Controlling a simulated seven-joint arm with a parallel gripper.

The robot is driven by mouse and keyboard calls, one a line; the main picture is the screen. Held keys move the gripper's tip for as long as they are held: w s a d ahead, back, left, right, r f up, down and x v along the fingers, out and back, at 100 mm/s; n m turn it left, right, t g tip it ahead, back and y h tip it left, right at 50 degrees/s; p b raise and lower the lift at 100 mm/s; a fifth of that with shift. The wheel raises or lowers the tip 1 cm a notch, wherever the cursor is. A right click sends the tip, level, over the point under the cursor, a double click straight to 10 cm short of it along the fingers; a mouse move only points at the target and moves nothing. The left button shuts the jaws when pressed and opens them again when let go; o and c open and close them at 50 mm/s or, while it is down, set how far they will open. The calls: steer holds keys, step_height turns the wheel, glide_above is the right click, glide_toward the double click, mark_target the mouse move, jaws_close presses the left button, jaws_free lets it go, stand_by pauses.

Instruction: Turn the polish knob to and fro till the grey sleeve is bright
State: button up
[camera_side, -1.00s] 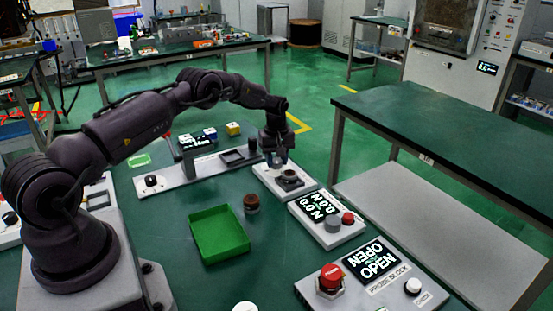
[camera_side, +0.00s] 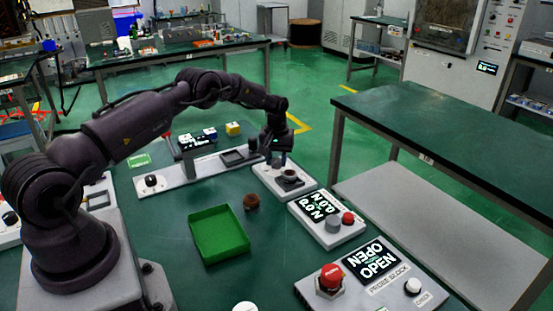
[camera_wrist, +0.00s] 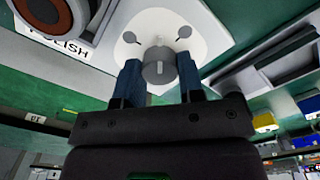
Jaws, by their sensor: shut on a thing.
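The polish knob (camera_wrist: 158,68) is a grey cylinder with a pale pointer line, on a white plate in the wrist view. My gripper (camera_wrist: 160,75) has its blue fingers on both sides of it and is shut on it. In the side view my gripper (camera_side: 277,158) is over the back of the polish station (camera_side: 266,182). A dark round holder with a brown ring (camera_wrist: 45,15) stands beside the word POLISH in the wrist view, cut off by the frame edge. It also shows in the side view (camera_side: 290,174). I cannot tell the sleeve's shade there.
A green tray (camera_side: 219,236) and a small brown part (camera_side: 251,202) lie on the green bench. A panel reading 0.0 N (camera_side: 327,217) and the probe block panel reading OPEN (camera_side: 372,262) stand to the front right. A dial station (camera_side: 180,172) is to the left.

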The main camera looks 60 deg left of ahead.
mark_target(277, 160)
steer(key=m, duration=0.3)
steer(key=shift+m, duration=0.4)
steer(key=shift+r+m, duration=0.1)
steer(key=shift+m, duration=1.7)
steer(key=o, duration=0.9)
step_height(277, 160, up, 13)
steer(key=shift+f, duration=0.1)
